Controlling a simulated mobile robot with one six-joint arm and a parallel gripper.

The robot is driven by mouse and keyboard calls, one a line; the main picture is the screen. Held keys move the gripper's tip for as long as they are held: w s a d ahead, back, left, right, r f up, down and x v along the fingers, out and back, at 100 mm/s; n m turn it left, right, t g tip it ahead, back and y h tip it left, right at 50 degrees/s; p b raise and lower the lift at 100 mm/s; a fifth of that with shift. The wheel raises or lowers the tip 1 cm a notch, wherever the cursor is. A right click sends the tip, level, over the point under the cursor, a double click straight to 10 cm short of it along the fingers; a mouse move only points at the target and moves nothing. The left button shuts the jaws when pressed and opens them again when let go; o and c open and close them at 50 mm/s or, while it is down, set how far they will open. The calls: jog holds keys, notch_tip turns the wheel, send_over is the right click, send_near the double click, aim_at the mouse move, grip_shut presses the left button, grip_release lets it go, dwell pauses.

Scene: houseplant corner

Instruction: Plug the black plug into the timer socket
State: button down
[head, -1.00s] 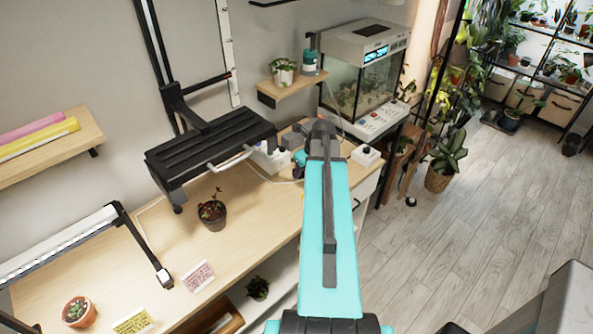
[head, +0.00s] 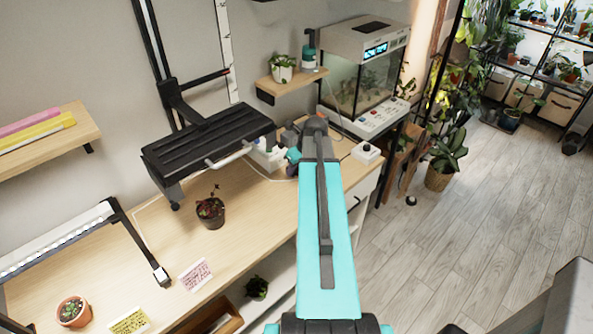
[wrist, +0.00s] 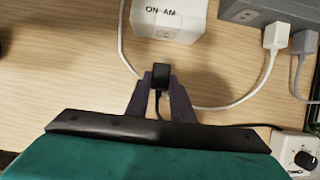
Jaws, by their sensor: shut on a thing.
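The black plug (wrist: 161,75) is between the fingertips of my gripper (wrist: 160,84) in the wrist view, with its dark cable trailing back below. My gripper is shut on it. The timer (wrist: 168,20) is a white box marked "ON-AM", just beyond the plug at the top of the wrist view. Its socket face shows small dark slots near its lower edge. A gap of bare wood shows between plug and timer. In the head view the timer (head: 265,154) is partly under the black lamp, and my arm hides the plug.
A white cord loops around the plug area. A white dial box (wrist: 298,155) sits at lower right. The black lamp (head: 208,140) overhangs the table; a potted plant (head: 210,210) stands in front.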

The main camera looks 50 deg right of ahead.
jog(key=shift+w+d+r+p, duration=0.1)
jog(key=shift+w+p, duration=0.25)
jog(key=shift+w, duration=1.1)
jog(key=shift+p, duration=0.6)
dwell(1.3)
jog(key=shift+w, duration=0.75)
dwell(0.7)
jog(key=c, duration=1.5)
grip_release()
jog(key=shift+o, duration=0.2)
jog(key=shift+r, duration=0.15)
jog(key=b+v, duration=0.3)
jog(key=v, duration=1)
jog(key=shift+r, duration=0.2)
jog(key=shift+s, duration=0.1)
